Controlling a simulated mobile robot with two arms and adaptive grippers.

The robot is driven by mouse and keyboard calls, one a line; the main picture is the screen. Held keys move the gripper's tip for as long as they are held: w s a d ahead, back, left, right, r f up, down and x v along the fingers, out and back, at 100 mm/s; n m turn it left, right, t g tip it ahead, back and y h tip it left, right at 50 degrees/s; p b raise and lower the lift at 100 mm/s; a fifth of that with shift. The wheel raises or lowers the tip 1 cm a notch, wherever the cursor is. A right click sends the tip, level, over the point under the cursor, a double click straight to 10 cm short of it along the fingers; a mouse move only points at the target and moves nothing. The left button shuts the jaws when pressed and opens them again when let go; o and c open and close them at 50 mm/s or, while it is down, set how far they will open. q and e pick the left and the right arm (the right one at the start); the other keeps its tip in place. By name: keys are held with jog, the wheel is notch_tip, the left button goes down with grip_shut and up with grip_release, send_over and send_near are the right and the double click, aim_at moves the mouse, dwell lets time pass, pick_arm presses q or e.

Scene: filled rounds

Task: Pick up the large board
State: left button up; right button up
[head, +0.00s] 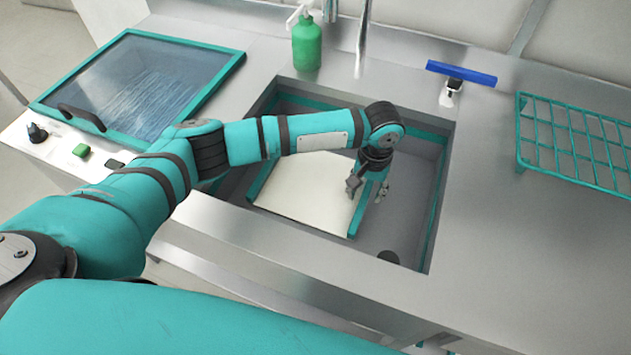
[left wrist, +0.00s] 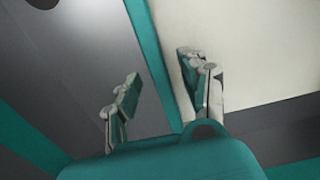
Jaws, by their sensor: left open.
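The large board (head: 305,190) is a cream panel with teal edges, lying in the sink. My left gripper (head: 366,188) is over the board's right edge, with its fingers pointing down. In the left wrist view the gripper (left wrist: 160,92) is open, and the board (left wrist: 250,50) lies on the right. Its teal edge runs between the two fingers, one on the board's side and one on the side of the bare sink floor. I cannot tell whether either finger touches it. My forearm hides the board's far part. My right gripper is not in view.
The sink (head: 437,190) has walls around the board, and a dark drain (head: 388,257) in its floor. A green bottle (head: 307,45) and a faucet (head: 362,35) stand behind. A blue squeegee (head: 461,73) and a teal rack (head: 575,145) lie right. A glass-lidded unit (head: 140,85) is left.

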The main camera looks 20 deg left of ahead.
pick_arm(q)
jog(key=shift+f, duration=0.4)
jog(key=shift+c, duration=0.2)
grip_shut()
jog(key=shift+r, duration=0.1)
